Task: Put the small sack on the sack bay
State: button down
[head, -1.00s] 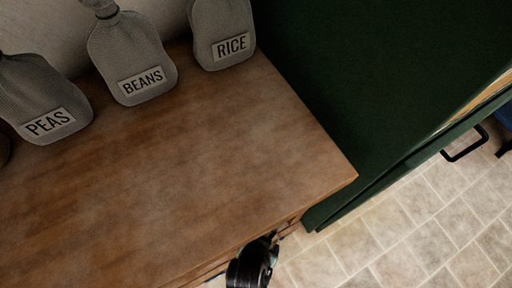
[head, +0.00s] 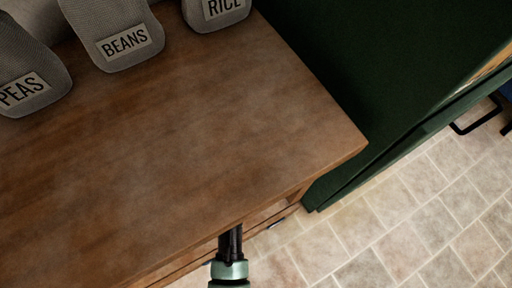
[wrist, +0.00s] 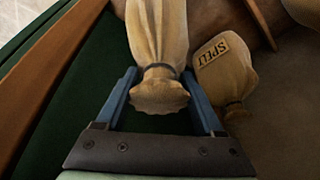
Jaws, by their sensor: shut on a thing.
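My gripper (wrist: 160,76) is shut on the tied neck of a small beige sack (wrist: 158,35) in the wrist view. Its blue fingers are on either side of the neck, and the gathered end of the cloth faces the camera. The side of this sack that shows carries no readable label. The head view does not show the gripper or this sack; only part of my arm shows at its lower edge. I cannot tell for sure which surface is the sack bay.
A beige sack labelled SPELT (wrist: 222,68) lies close to the right finger. In the head view, grey sacks PEAS (head: 25,75), BEANS (head: 115,35) and RICE (head: 215,10) stand at the back of a wooden top (head: 210,130); its front is clear. A green cabinet (head: 340,60) adjoins it.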

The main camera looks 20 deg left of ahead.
jog(key=shift+w+a+r, duration=0.15)
jog(key=shift+w, duration=0.15)
notch_tip(320, 180, down, 4)
jog(key=b, duration=0.2)
jog(key=shift+r+b, duration=0.15)
jog(key=shift+b, duration=0.15)
jog(key=shift+r, duration=0.1)
grip_release()
jog(key=shift+s, duration=0.15)
jog(key=p+v, duration=0.2)
jog(key=shift+s+r, duration=0.15)
jog(key=shift+r, duration=0.2)
jog(key=s+p, duration=0.3)
jog(key=s, duration=0.9)
jog(key=shift+a+p, duration=0.25)
jog(key=shift+p, duration=0.05)
